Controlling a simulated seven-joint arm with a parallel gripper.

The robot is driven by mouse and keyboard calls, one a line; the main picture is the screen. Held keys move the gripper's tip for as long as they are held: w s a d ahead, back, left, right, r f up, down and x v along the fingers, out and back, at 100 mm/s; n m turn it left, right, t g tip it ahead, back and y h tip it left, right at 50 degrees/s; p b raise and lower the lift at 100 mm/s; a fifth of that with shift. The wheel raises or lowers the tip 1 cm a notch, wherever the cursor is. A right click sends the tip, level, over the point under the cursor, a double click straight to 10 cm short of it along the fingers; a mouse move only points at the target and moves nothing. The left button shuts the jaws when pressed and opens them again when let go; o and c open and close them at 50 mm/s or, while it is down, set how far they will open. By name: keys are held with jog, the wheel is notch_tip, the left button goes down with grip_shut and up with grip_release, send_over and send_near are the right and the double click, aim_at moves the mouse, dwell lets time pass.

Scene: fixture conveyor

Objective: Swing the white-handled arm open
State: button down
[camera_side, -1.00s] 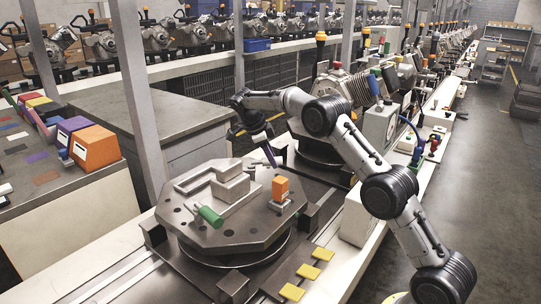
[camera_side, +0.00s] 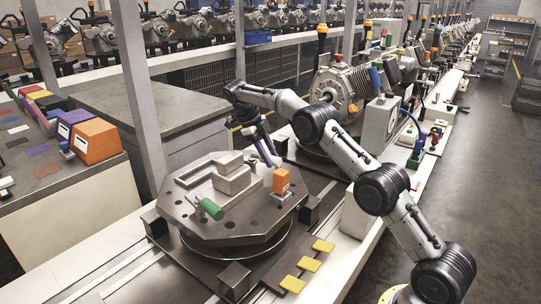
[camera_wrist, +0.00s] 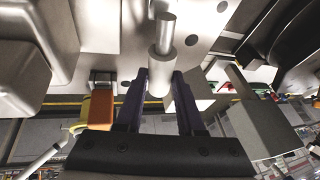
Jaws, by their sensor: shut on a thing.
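The white handle (camera_wrist: 159,80) stands as a pale upright cylinder with a grey rod at its end, between the purple fingers of my gripper (camera_wrist: 161,72) in the wrist view. The fingers are shut on it, one on each side.
The plate carries grey stepped blocks (camera_side: 234,180), a green cylinder (camera_side: 209,208) and an orange block (camera_side: 281,181), which is close beside my gripper. An engine (camera_side: 347,88) stands behind on the line. Yellow pads (camera_side: 309,264) lie in front.

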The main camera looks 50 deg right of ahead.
jog(key=shift+a, duration=0.2)
jog(key=c, duration=0.7)
grip_release()
jog(key=shift+c, duration=0.2)
jog(key=shift+o, duration=1.1)
jog(key=shift+d, duration=0.1)
jog(key=shift+r, duration=0.1)
jog(key=shift+r, duration=0.3)
jog(key=r, duration=0.3)
jog(key=shift+s, duration=0.2)
jog(key=s+a+r, duration=0.2)
jog(key=s+r, duration=0.2)
jog(key=s, duration=0.2)
jog(key=s+a+r, duration=0.2)
jog(key=s+r, duration=0.3)
jog(key=s, duration=0.2)
jog(key=shift+a+r, duration=0.15)
jog(key=shift+a, duration=0.2)
